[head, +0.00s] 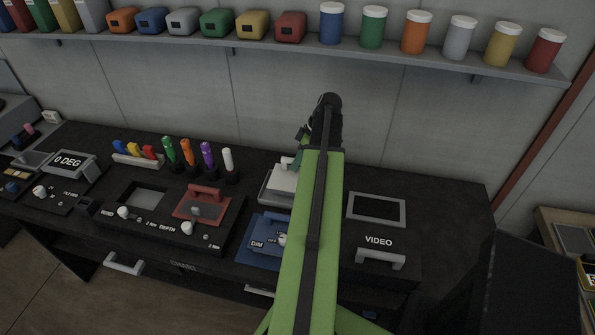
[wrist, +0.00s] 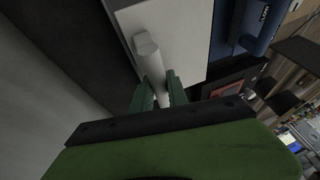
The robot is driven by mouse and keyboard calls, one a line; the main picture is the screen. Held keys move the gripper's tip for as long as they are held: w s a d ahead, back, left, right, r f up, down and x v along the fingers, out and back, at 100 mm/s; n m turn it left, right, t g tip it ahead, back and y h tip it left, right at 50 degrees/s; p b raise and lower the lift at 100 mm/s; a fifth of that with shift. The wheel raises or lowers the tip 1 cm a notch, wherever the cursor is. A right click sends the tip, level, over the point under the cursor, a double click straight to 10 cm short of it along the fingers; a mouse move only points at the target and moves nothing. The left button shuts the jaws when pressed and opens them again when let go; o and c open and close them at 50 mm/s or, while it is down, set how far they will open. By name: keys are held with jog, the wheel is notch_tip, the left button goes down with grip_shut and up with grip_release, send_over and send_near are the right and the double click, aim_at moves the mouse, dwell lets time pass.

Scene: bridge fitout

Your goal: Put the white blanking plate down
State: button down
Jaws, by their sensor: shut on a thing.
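The white blanking plate (wrist: 185,30) fills the upper middle of the wrist view, with a pale bar handle (wrist: 150,58) on it. My gripper (wrist: 160,93) is shut on that handle, one green finger on each side. In the head view the white plate (head: 284,178) shows just left of my green arm, at the back of the dark console. A grey frame or tray (head: 268,195) shows below and around its left side. My arm hides its right part. I cannot tell whether the plate touches what is under it.
A blue DIM panel (head: 262,240) lies in front of the plate. A red-handled plate (head: 202,204) and several upright coloured handles (head: 207,155) stand to the left. The VIDEO panel (head: 376,209) is to the right. The console top (head: 450,205) is bare at far right.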

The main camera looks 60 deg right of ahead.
notch_tip(320, 180, down, 4)
jog(key=b, duration=0.3)
jog(key=shift+r, duration=0.25)
jog(key=shift+f, duration=0.1)
jog(key=c, duration=1.3)
grip_release()
jog(key=shift+r+p, duration=0.4)
jog(key=shift+p, duration=0.1)
jog(key=p+v, duration=1)
jog(key=v, duration=0.1)
jog(key=shift+s+d+r, duration=0.15)
jog(key=shift+s, duration=0.1)
